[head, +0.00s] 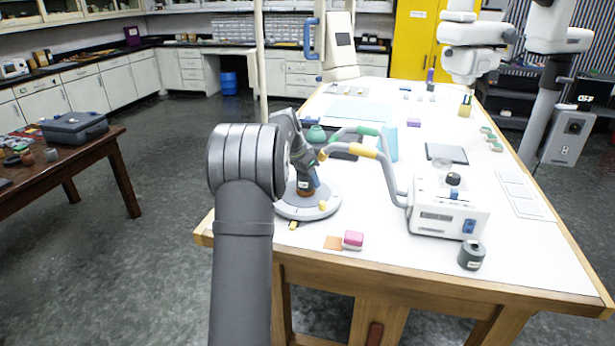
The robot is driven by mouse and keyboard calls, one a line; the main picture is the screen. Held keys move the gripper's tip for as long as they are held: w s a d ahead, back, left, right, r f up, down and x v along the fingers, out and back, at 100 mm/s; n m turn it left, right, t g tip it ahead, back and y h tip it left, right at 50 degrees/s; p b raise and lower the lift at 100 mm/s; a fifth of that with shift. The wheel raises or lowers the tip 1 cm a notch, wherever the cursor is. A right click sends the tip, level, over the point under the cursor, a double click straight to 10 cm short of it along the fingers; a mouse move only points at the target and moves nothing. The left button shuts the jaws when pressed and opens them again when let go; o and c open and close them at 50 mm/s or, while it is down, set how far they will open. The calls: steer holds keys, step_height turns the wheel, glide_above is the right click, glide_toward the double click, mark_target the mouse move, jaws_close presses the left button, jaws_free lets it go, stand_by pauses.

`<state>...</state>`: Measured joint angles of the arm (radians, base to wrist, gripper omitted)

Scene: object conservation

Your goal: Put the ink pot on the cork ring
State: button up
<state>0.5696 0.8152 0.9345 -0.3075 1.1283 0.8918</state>
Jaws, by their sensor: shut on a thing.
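My arm reaches over the near left part of the white table, and my gripper (306,187) points down over a round grey plate (326,211). It is shut on a small brown thing (305,192), mostly hidden by the fingers, low over the plate. I cannot tell whether this is the ink pot, or whether it touches the plate. I cannot make out the cork ring for sure. A dark grey labelled jar (471,256) stands upright at the front right, apart from my gripper.
A white device (447,208) with curved tubes stands right of the plate, its tubes arching close to my gripper. A pink-and-white block (353,240) and a flat orange square (333,242) lie near the front edge. A green pot (317,134) stands behind. The front middle is mostly clear.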

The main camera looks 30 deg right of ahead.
steer(key=o, duration=1)
steer(key=shift+f, duration=0.1)
steer(key=v, duration=1.2)
steer(key=x, duration=1.2)
steer(key=shift+d+f, duration=0.1)
steer(key=shift+f, duration=0.1)
step_height(320, 180, up, 3)
steer(key=shift+r, duration=0.65)
